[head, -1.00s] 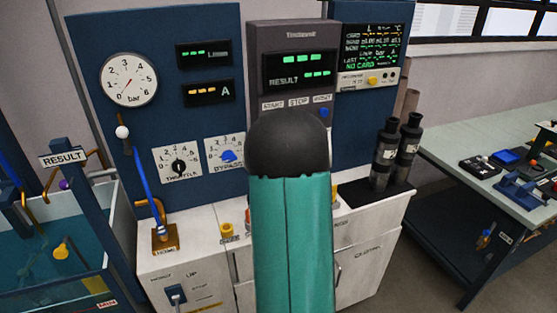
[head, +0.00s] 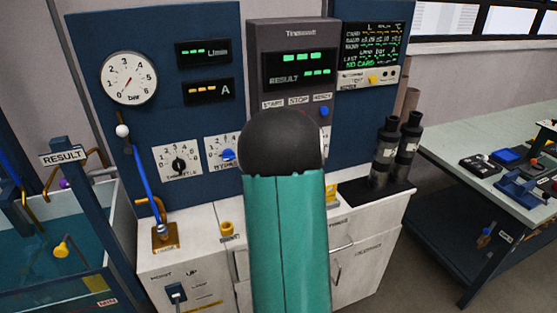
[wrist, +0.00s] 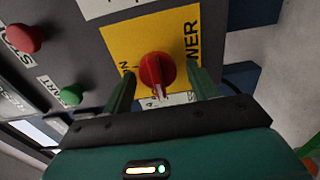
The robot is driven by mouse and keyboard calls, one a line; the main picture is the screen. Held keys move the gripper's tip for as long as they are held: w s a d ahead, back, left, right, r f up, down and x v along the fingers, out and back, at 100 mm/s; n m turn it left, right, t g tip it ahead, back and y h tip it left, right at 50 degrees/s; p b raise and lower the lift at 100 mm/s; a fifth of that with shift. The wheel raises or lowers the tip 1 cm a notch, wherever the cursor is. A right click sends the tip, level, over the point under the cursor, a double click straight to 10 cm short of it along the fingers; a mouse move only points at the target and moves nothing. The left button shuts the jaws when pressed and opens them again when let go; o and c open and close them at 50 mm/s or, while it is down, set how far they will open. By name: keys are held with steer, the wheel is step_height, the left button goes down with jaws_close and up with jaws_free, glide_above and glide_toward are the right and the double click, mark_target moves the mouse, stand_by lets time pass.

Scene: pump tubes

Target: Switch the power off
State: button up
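The red rotary power knob (wrist: 156,70) sits on a yellow plate (wrist: 118,42) in the wrist view. The plate reads "WER", and part of "ON" shows beside the knob. A pale marker on the knob points towards the bottom of the picture. My gripper (wrist: 163,82) is open, with one green finger on each side of the knob and a gap to both. Whether the fingertips reach the panel is unclear. In the head view my green arm covers the middle of the console, and neither the gripper nor the power knob shows there.
A red stop button (wrist: 26,38) and a green start button (wrist: 71,95) are near the knob. The console (head: 290,40) has a gauge (head: 130,78) and throttle dial (head: 179,164) to the left. Black cylinders (head: 386,152) and a workbench (head: 450,150) are at the right.

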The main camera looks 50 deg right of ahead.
steer(key=shift+w, duration=0.1)
steer(key=v, duration=1.4)
